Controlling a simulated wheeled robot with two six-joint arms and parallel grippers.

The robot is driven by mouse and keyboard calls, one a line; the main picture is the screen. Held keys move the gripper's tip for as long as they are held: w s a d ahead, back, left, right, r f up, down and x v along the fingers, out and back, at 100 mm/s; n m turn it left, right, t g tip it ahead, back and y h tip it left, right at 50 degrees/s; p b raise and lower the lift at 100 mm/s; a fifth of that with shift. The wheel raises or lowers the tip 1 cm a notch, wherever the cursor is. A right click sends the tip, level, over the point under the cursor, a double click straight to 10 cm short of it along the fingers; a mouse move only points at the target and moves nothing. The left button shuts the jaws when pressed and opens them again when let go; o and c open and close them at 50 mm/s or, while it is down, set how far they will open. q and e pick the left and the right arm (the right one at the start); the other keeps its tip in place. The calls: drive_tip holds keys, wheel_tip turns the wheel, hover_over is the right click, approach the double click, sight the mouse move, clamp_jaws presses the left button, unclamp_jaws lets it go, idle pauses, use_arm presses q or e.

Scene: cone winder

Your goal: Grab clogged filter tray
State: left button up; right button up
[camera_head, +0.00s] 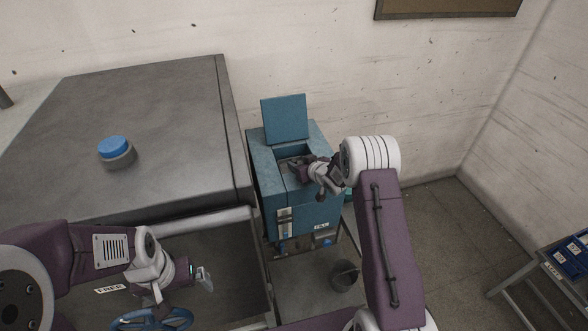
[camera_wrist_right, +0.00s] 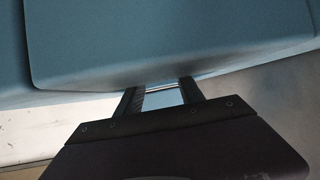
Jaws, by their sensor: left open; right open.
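A teal box-shaped machine (camera_head: 305,207) stands right of the large grey table, with its lid (camera_head: 285,118) raised and its top open. My right gripper (camera_head: 296,167) is open at this opening, its fingertips over or just inside it. In the right wrist view, the fingers (camera_wrist_right: 162,92) reach to a teal panel (camera_wrist_right: 170,40) that fills the upper part. A pale blue-white strip shows between them; I cannot tell what it is. No filter tray can be made out; the inside of the machine is mostly hidden. My left gripper (camera_head: 204,279) is open and empty at the lower left.
The grey table (camera_head: 170,110) carries a blue round button (camera_head: 113,147). A small dark bucket (camera_head: 344,275) stands below the machine. A blue wheel (camera_head: 150,319) is near my left arm. A rack with blue bins (camera_head: 570,262) is at the far right.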

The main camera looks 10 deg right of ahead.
drive_tip(key=shift+p+x, duration=0.35)
drive_tip(key=shift+x, duration=1.05)
drive_tip(key=shift+r, duration=0.1)
clamp_jaws()
